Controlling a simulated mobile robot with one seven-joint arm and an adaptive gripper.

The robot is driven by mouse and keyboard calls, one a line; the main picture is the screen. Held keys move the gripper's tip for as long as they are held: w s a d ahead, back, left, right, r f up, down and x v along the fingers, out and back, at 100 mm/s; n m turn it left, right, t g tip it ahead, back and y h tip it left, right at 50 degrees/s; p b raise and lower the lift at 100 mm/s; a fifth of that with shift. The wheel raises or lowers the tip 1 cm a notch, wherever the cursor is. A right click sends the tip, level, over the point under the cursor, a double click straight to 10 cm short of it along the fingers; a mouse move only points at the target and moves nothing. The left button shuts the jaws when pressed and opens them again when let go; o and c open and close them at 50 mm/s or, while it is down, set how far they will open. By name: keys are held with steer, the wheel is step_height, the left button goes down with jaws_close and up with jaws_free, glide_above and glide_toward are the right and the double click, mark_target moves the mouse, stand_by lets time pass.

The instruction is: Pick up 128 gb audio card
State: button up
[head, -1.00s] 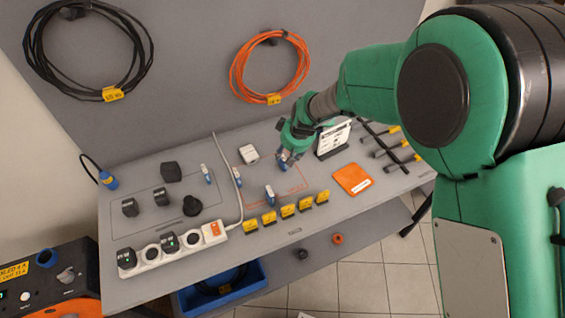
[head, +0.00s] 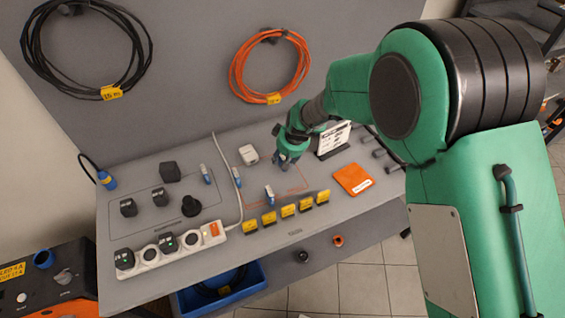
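My gripper (head: 288,160) is at the back of the grey bench, low over the red-outlined area. The view is too small to tell whether its fingers are open or shut, or whether anything is between them. Small blue-and-white items stand on the bench: one (head: 270,194) in front of my gripper, one (head: 237,177) to its left and one (head: 206,175) farther left. I cannot read their labels, so I cannot tell which one, if any, is the 128 gb audio card. An orange case (head: 353,179) with a white label lies to the right.
Several yellow tags (head: 287,211) line the bench's front. A white power strip (head: 170,248) with black adapters lies front left, its cable running back. A white sign (head: 335,138) stands right of my gripper. A white block (head: 248,155) sits to its left.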

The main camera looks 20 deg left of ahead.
jaws_close()
stand_by(0.4)
steer(key=shift+r+p, duration=1)
steer(key=shift+r, duration=4)
